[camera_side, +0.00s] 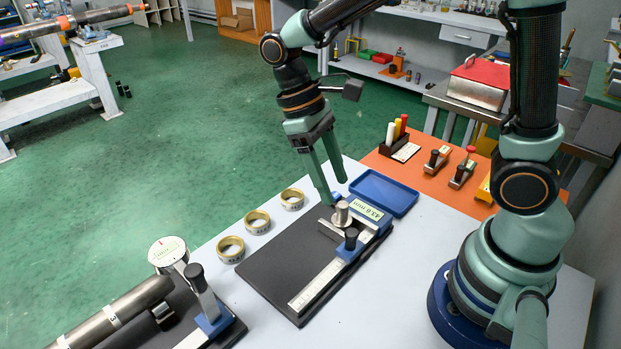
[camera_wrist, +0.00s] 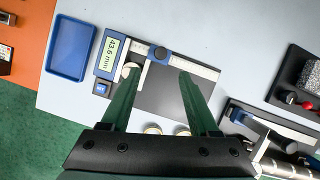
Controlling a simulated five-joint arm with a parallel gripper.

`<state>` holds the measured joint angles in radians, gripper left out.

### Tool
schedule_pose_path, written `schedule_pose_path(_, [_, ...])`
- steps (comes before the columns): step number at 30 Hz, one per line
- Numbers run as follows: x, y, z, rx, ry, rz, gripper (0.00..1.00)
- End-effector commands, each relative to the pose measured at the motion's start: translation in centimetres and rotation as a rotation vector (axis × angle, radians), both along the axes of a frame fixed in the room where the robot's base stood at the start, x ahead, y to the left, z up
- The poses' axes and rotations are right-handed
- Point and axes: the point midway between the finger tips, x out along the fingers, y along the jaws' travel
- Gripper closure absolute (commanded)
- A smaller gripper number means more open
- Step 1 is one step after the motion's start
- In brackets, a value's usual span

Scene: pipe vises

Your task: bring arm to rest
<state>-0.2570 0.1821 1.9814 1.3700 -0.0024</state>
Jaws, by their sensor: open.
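My gripper (camera_side: 335,192) is open, its two green fingers pointing down over the far end of a black measuring board (camera_side: 262,268). The board carries a steel rail with blue parts and a display (camera_side: 366,208) that reads 43.6 mm in the wrist view (camera_wrist: 112,52). A short metal cylinder (camera_side: 342,210) stands on the gauge close to the fingertips; I cannot tell whether a finger touches it. In the wrist view my gripper (camera_wrist: 158,76) shows a clear gap with nothing held between the fingers.
Three brass rings (camera_side: 257,221) lie left of the board. A blue tray (camera_side: 384,191) lies behind it. An orange mat (camera_side: 430,180) holds small clamps and a pen holder. Open space is above the table.

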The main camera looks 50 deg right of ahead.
Motion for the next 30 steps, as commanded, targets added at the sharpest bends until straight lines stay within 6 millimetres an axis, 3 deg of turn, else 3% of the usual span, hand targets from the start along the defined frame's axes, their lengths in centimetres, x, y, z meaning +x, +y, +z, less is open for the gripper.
schedule_pose_path(8, [0.3,-1.4,1.9,0.036,-0.154,-0.048,0.39])
schedule_pose_path(21, [0.4,-6.0,7.0,0.108,-0.696,-0.201,0.39])
schedule_pose_path(30, [0.3,-7.4,8.3,0.113,-0.875,-0.242,0.39])
